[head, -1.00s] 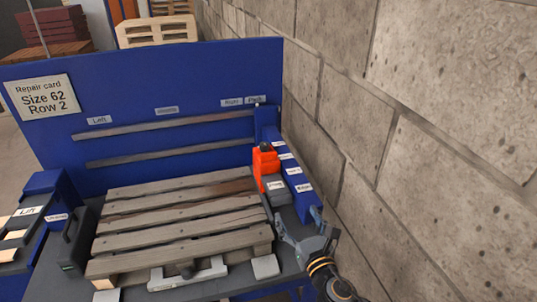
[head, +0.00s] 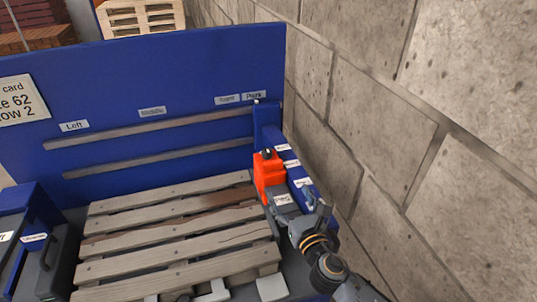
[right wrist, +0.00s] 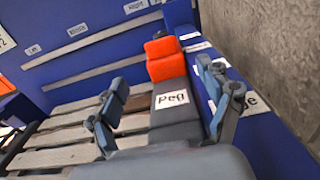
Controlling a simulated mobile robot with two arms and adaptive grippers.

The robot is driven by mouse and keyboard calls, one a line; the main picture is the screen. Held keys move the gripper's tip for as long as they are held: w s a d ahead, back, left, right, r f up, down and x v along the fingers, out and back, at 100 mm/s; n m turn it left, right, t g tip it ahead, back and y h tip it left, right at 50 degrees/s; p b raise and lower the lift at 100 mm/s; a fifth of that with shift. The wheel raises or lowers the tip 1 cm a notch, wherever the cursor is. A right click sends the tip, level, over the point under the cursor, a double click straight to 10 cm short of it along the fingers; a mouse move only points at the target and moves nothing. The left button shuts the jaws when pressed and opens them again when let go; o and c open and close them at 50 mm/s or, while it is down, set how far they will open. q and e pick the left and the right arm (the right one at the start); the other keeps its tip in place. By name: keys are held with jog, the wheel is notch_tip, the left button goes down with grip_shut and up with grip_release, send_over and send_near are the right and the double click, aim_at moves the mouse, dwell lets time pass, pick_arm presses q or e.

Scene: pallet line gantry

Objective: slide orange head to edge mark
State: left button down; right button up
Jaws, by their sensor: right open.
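The orange head (head: 268,178) sits at the right side of the slatted pallet, beside the blue rail, with a dark knob on top. A grey block labelled "Peg" (head: 283,199) is on its near side. In the right wrist view the orange head (right wrist: 165,58) stands beyond the "Peg" block (right wrist: 175,103). A label ending in "ge" (right wrist: 257,103) on the rail is partly hidden behind a finger. My right gripper (head: 305,215) is open, at the near end of the "Peg" block; its fingers (right wrist: 160,80) appear either side of the block in the wrist view. My left gripper is out of view.
The wooden pallet (head: 170,232) lies left of the head. The blue rail (head: 270,125) with several labels runs along the right, close to the block wall (head: 390,130). A blue back panel (head: 110,90) stands behind. A black handle (head: 50,255) is at left.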

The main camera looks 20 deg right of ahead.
jog(key=shift+w, duration=0.15)
send_near(274, 165)
jog(key=shift+w+r+b, duration=0.15)
jog(key=shift+w+b, duration=0.15)
jog(key=shift+w, duration=0.8)
jog(key=w, duration=0.2)
jog(key=w+b, duration=0.1)
jog(key=w, duration=0.4)
jog(key=shift+a+f+b, duration=0.15)
jog(key=shift+f+b, duration=0.15)
jog(key=shift+w+r, duration=0.1)
jog(key=shift+w, duration=0.8)
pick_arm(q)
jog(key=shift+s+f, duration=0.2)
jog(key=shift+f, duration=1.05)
